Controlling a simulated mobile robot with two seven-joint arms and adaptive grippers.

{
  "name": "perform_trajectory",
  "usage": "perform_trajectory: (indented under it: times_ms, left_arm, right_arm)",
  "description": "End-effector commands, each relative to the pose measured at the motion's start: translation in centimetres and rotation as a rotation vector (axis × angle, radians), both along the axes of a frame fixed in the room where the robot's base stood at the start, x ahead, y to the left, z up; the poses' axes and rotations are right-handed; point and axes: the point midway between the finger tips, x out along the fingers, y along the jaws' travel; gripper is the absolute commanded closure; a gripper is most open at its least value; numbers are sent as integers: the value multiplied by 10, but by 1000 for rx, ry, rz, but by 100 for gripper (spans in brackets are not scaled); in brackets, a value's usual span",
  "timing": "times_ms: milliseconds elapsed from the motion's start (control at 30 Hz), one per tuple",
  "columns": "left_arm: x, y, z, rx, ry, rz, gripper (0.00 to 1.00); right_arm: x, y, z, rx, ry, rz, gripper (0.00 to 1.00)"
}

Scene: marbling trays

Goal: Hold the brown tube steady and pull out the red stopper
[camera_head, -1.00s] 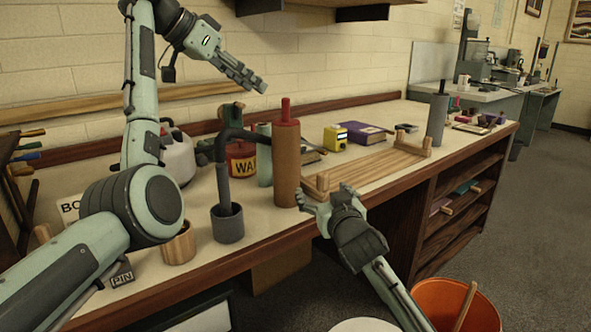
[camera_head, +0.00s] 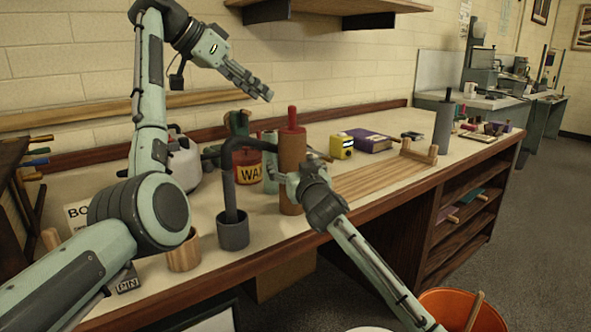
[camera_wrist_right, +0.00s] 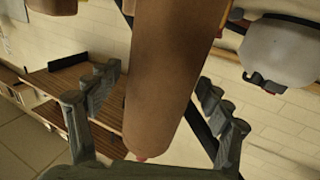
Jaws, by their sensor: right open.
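The brown tube (camera_head: 292,163) stands upright on the bench, with the red stopper (camera_head: 292,117) in its top end. My right gripper (camera_head: 288,180) is at the tube's lower half, its fingers partly hidden behind its wrist. In the right wrist view the tube (camera_wrist_right: 165,80) lies between the spread fingers of my right gripper (camera_wrist_right: 158,95), with gaps on both sides. A small red tip (camera_wrist_right: 141,157) shows at the tube's lower end there. My left gripper (camera_head: 264,92) is above and left of the stopper, apart from it and empty; its finger gap is not clear.
A grey pot (camera_head: 233,236) with a dark bent rod stands left of the tube. Behind are a red wax tin (camera_head: 247,168), a yellow box (camera_head: 341,146) and a purple book (camera_head: 366,141). A wooden rack (camera_head: 385,178) lies right; an orange bucket (camera_head: 459,308) is on the floor.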

Motion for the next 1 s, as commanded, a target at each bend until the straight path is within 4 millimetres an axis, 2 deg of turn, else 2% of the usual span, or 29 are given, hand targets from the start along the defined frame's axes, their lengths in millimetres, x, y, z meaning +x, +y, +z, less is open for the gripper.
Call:
perform_trajectory:
  times_ms: [267,733,767,1000]
  left_arm:
    - [0,0,0,0,0,0,66]
    - [0,0,0,0,0,0,66]
    - [0,0,0,0,0,0,66]
    - [0,0,0,0,0,0,66]
  right_arm:
    - [1,0,-1,0,1,0,21]
    - [1,0,-1,0,1,0,79]
    - [1,0,-1,0,1,0,50]
    - [1,0,-1,-1,1,0,80]
